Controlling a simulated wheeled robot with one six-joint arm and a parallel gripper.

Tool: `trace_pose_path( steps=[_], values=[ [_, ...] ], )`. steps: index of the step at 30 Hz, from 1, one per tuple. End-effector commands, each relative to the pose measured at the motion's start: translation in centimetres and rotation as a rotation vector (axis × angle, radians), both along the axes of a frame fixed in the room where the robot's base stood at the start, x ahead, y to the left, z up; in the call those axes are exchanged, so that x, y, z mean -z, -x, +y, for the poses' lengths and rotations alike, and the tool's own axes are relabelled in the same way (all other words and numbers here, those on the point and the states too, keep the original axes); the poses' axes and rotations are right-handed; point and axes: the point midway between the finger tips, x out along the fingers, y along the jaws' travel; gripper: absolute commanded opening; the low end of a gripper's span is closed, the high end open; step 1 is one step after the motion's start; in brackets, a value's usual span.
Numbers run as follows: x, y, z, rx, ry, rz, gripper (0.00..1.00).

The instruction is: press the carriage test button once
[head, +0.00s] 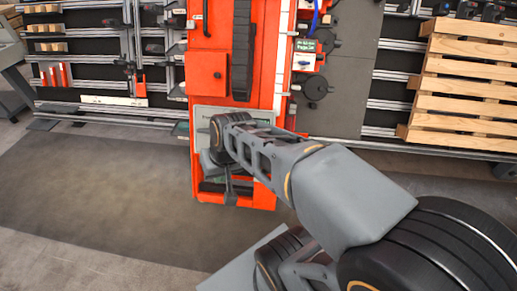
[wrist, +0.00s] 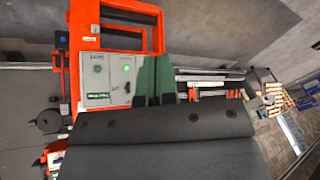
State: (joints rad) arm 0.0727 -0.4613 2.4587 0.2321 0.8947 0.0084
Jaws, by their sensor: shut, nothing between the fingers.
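A grey panel (wrist: 108,80) on the orange machine faces me in the wrist view. It carries a green round button (wrist: 127,69), a small dark knob and a green label (wrist: 98,95). I cannot read the labels surely enough to tell which button is the carriage test button. My gripper (wrist: 155,78) is shut and empty, its dark fingers just right of the green button in the picture. I cannot tell whether they touch the panel. In the head view my arm covers most of the grey panel (head: 202,113) and hides the button.
The orange machine (head: 206,75) stands upright ahead. A small control box (head: 304,62) with a green label is mounted at its right. A wooden pallet (head: 465,90) is at the right, and shelves with small blocks (head: 48,47) are at the left. The floor at left is clear.

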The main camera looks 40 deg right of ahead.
Motion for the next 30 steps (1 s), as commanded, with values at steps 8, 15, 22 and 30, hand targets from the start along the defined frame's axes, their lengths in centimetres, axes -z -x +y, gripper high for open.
trace_pose_path(
  steps=[8,15,22,30],
  values=[
    [11.8,-10.5,-3.1,0.724,-0.693,0.098,0.00],
    [19.2,-17.7,-13.1,1.307,-1.177,0.031,0.00],
    [24.1,-19.4,-20.8,1.625,-1.419,-0.058,0.00],
    [26.4,-19.4,-24.5,1.765,-1.524,-0.109,0.00]
  ],
)
